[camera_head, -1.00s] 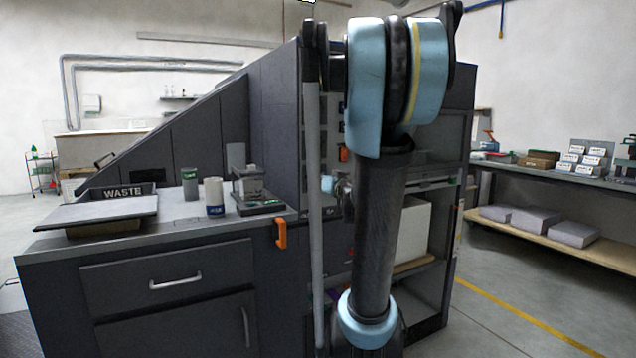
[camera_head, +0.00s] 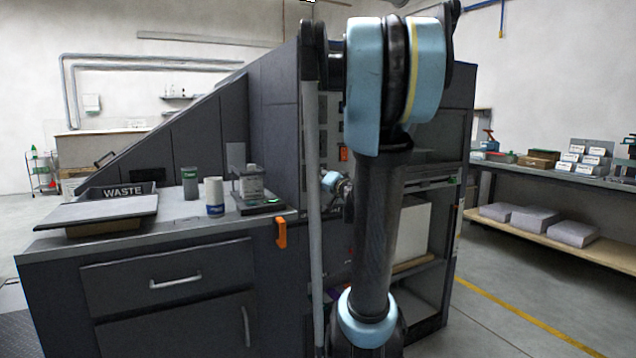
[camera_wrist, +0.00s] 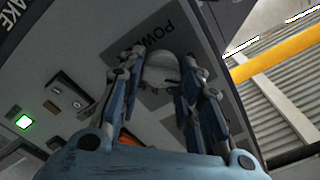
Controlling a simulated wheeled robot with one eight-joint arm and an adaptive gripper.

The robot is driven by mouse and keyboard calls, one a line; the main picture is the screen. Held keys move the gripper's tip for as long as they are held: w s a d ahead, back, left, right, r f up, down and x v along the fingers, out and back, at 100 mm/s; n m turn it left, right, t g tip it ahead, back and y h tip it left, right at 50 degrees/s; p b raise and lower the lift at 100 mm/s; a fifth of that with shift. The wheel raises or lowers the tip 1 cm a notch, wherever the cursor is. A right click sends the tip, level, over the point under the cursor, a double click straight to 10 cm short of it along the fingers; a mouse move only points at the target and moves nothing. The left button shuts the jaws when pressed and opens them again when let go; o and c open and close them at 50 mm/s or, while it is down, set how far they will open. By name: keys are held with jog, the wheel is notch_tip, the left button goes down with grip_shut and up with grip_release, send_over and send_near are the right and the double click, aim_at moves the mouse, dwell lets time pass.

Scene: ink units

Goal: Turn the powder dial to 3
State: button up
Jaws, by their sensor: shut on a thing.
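The powder dial (camera_wrist: 161,70) is a pale round knob on the grey panel in the wrist view. In the head view the dial is hidden behind my arm, and only part of my wrist (camera_head: 330,181) shows beside the cabinet's panel.
In the head view, a counter (camera_head: 190,221) holds a waste tray (camera_head: 125,191), two containers and a scale (camera_head: 258,200).

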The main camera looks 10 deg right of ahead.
jog(key=m, duration=1.1)
jog(key=shift+d+f, duration=0.15)
jog(key=shift+f, duration=0.2)
jog(key=shift+m, duration=0.3)
jog(key=shift+s, duration=0.1)
jog(key=o, duration=1)
jog(key=shift+f, duration=0.1)
jog(key=shift+c, duration=0.2)
jog(key=shift+o, duration=0.5)
jog(key=v, duration=1.1)
jog(key=shift+s, duration=0.3)
